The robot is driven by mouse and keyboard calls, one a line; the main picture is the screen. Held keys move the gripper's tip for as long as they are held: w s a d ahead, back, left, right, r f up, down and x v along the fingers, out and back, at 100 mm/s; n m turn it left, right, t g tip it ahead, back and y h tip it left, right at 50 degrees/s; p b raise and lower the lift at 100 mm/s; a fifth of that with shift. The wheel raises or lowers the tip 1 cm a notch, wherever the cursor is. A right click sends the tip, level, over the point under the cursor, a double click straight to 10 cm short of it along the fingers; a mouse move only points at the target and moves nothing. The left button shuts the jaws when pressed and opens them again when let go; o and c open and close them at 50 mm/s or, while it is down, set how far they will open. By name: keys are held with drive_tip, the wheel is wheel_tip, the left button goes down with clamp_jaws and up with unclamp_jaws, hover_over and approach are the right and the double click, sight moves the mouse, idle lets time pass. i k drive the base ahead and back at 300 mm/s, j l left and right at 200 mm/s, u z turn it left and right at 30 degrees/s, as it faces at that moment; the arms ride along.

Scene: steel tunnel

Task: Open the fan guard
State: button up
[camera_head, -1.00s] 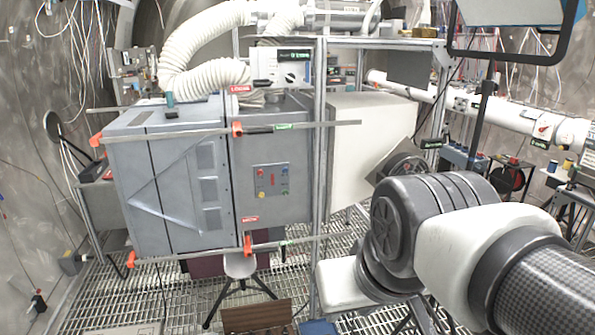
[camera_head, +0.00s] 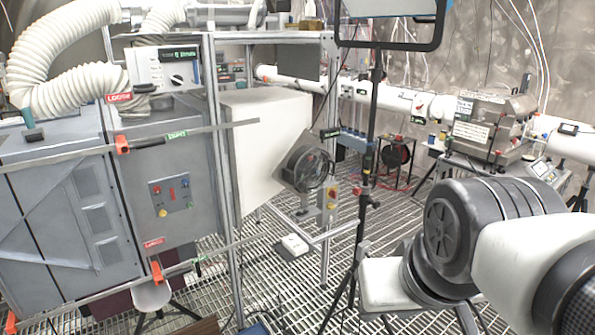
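The fan (camera_head: 306,168) is a round dark unit with a guard over its face, set in a grey square housing against the right side of a large white box (camera_head: 262,138). I cannot tell from here whether the guard is shut or ajar. A small post with a yellow and red switch (camera_head: 331,198) stands just below and right of the fan. My arm reaches in from the lower right, nearer to the camera than the fan and apart from it. My gripper is not in the picture.
A light stand (camera_head: 368,150) with a large panel rises just right of the fan. A grey cabinet (camera_head: 60,190) with clamped bars fills the left. A metal frame post (camera_head: 217,180) stands before the white box.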

sight(331, 161)
drive_tip(key=i+u, duration=0.3)
drive_tip(key=i, duration=0.25)
drive_tip(key=i+u, duration=0.3)
drive_tip(key=i, duration=0.3)
drive_tip(key=i+l+u, duration=0.35)
drive_tip(key=i, duration=0.15)
drive_tip(key=i+j, duration=0.05)
drive_tip(key=j, duration=0.05)
